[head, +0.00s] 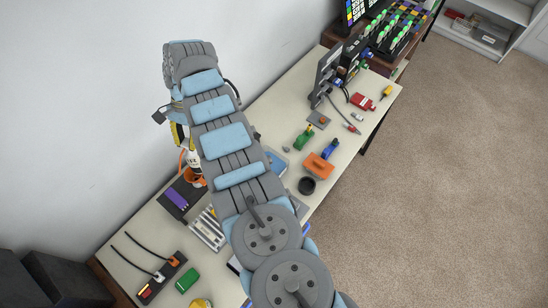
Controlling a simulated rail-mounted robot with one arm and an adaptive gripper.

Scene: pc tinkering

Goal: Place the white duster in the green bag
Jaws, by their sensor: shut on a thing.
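My gripper (175,128) shows only in part at the left edge of my arm, pointing down over the far-left part of the table. It is shut on what looks like the white duster (193,159), a small white can-like thing with orange by it. My arm hides part of both, and I cannot tell whether the duster touches the table. No green bag can be made out for sure. A small green block-like item (187,280) lies at the table's lower left.
The pale table (291,113) runs diagonally along the wall. A black power strip (163,276) with cables, a dark box with purple (183,197), an orange item (318,166) and a black ring (307,186) lie on it. A monitor (326,75) stands at the far end.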

